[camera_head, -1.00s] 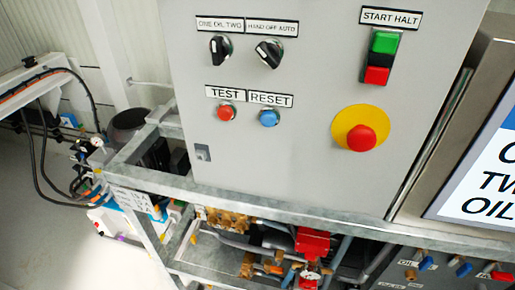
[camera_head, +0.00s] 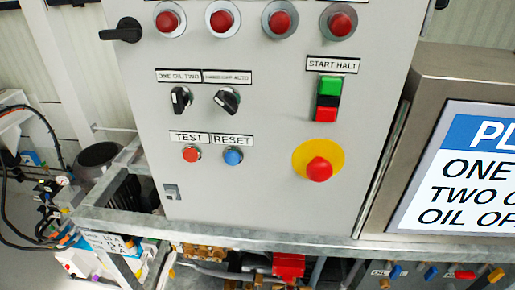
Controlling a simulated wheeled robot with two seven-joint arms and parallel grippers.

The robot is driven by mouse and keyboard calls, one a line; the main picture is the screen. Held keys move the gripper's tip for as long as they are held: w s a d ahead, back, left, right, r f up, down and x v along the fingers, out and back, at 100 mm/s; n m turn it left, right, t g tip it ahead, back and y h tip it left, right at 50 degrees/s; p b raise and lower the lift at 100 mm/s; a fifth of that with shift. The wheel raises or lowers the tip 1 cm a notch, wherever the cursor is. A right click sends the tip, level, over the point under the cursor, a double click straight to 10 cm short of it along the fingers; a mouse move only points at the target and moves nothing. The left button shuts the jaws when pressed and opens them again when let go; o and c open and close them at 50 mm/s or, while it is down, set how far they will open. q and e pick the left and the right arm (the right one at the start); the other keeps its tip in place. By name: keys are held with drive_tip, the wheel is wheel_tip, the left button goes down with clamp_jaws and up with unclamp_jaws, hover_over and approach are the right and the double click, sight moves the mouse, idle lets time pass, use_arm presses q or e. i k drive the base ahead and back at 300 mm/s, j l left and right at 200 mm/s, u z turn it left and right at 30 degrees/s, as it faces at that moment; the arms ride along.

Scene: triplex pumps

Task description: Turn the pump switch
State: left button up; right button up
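The grey control panel (camera_head: 262,205) fills the middle of the head view. A black rotary switch (camera_head: 180,99) sits under the label "ONE OIL TWO", its knob near upright. A second black rotary switch (camera_head: 227,100) sits to its right under a label ending in "AUTO", its knob slanted toward the upper left. Neither of my grippers is in view, and nothing touches the switches.
The panel also has several red lamps (camera_head: 280,21), a red button (camera_head: 191,154), a blue button (camera_head: 233,157), a green-and-red start/halt switch (camera_head: 328,99) and a red emergency stop (camera_head: 319,169). A sign (camera_head: 462,176) stands at right. A metal frame (camera_head: 250,237) runs below.

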sight(180, 98)
drive_tip(key=l+u, duration=0.1)
drive_tip(key=u, duration=0.3)
drive_tip(key=l+u, duration=0.1)
drive_tip(key=u, duration=0.65)
drive_tip(key=k+l+u, duration=0.1)
drive_tip(key=u, duration=0.3)
drive_tip(key=k+l, duration=0.2)
